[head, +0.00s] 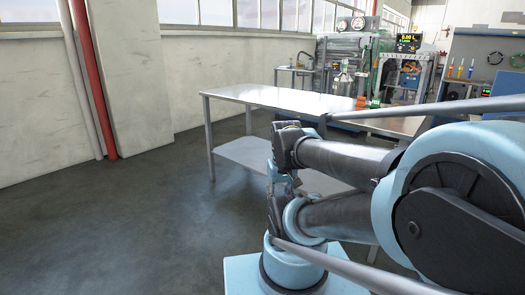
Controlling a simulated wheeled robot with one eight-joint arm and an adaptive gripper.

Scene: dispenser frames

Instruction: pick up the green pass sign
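I cannot make out a green pass sign for certain. Small red and green items (362,102) stand near the far edge of the metal table (270,97), too small to identify. My blue and dark arm is folded in the right foreground, apart from those items. Its dark end part is in front of the table's near side. No gripper fingers can be made out, so whether my gripper is open or shut does not show.
The table has a lower shelf (245,153) and a mostly bare top. Machinery with a lit display (409,42) and a tool board (480,58) stand behind it. A red pipe (92,85) runs down the left wall. Floor at left is clear.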

